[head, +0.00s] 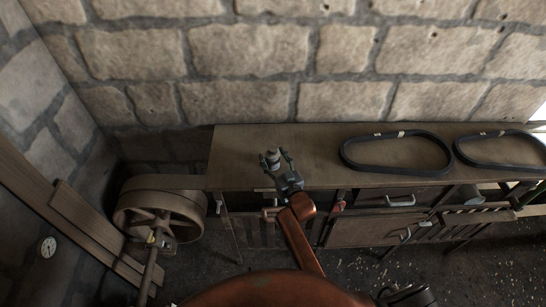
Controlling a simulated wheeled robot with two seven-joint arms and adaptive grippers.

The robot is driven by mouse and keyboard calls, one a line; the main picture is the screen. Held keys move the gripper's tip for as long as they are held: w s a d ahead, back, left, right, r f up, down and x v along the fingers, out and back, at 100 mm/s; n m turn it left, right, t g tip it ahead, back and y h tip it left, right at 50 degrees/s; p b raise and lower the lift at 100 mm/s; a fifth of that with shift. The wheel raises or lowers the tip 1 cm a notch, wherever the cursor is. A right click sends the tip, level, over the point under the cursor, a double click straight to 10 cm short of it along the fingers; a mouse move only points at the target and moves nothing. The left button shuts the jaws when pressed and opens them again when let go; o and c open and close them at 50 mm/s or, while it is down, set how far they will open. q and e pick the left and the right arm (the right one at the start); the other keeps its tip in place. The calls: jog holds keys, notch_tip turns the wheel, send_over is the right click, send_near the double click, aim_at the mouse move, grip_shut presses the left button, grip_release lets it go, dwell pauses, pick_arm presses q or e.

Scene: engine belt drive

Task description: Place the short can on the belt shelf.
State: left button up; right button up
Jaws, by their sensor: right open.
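My right gripper (276,160) reaches over the left part of a long wooden bench (310,142) with its fingers spread. A small grey can-like object (272,156) shows at its fingertips, seemingly between them. I cannot tell whether the fingers touch it. Two black oval belts, one in the middle (396,170) and one at the right (500,164), lie on the bench top. No separate shelf is clearly visible. My left gripper is not in view.
A large wooden wheel (160,212) with a shaft stands left of the bench. A stone wall (250,50) rises behind. Drawers and slatted racks (470,215) sit under the top. The bench top between the gripper and the middle belt is clear.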

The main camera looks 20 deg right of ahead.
jog(key=s+d+b, duration=0.1)
jog(key=s, duration=1.1)
jog(key=shift+d, duration=0.15)
